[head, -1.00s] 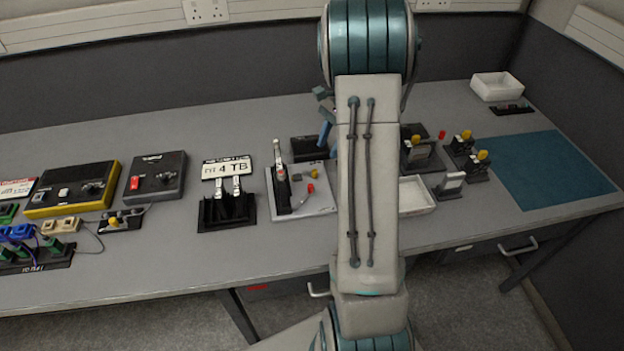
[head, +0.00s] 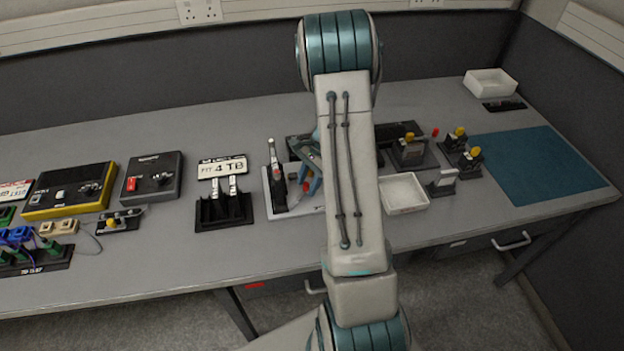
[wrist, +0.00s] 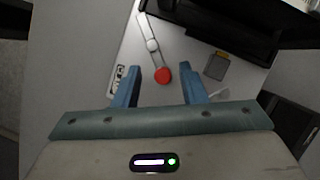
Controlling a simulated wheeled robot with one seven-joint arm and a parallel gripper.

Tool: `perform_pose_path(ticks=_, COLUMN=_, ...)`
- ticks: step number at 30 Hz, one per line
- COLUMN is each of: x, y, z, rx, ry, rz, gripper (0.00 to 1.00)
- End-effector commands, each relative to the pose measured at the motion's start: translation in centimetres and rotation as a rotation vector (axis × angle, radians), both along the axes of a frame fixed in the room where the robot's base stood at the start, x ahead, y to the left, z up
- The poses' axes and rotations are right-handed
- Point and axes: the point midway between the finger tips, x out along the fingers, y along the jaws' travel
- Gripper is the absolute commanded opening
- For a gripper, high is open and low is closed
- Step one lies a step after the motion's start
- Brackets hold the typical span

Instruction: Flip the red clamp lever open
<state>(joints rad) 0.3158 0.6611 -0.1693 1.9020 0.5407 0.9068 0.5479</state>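The clamp lever is a thin pale arm with a red round knob (wrist: 163,75) at its end and a white joint (wrist: 152,44) further up. My gripper (wrist: 159,70) is open, with one blue finger on each side of the red knob and clear gaps to both. I cannot tell its height over the knob. In the head view, my gripper (head: 313,168) is over the right part of the plate (head: 280,214), and my arm and gripper hide much of the lever.
A dark upright clamp with a white handle (head: 273,160) stands on the plate's left. A dark block fills the wrist view's top right, beside a small grey-yellow piece (wrist: 216,66). A black stand with two levers (head: 224,210) is left, and a white tray (head: 404,207) is right.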

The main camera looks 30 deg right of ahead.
Motion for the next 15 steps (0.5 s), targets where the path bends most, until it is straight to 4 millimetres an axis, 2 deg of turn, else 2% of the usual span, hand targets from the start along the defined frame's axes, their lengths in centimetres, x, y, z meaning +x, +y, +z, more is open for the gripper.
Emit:
perform_pose_path(ticks=2, x=0.0, y=0.0, z=0.0, rx=0.0, ry=0.0, rz=0.0, gripper=0.38)
perform_pose_path(ticks=5, x=0.0, y=0.0, z=0.0, rx=0.0, ry=0.0, rz=0.0, gripper=0.13)
perform_pose_path(ticks=6, x=0.0, y=0.0, z=0.0, rx=0.0, ry=0.0, rz=0.0, gripper=0.02)
perform_pose_path(ticks=9, x=0.0, y=0.0, z=0.0, rx=0.0, ry=0.001, rz=0.0, gripper=0.0)
perform_pose_path(ticks=10, x=0.0, y=-1.3, z=0.0, rx=0.0, ry=0.0, rz=-0.002, gripper=0.0)
perform_pose_path(ticks=15, x=0.0, y=-0.3, z=0.1, rx=-0.002, ry=-0.001, rz=0.002, gripper=0.0)
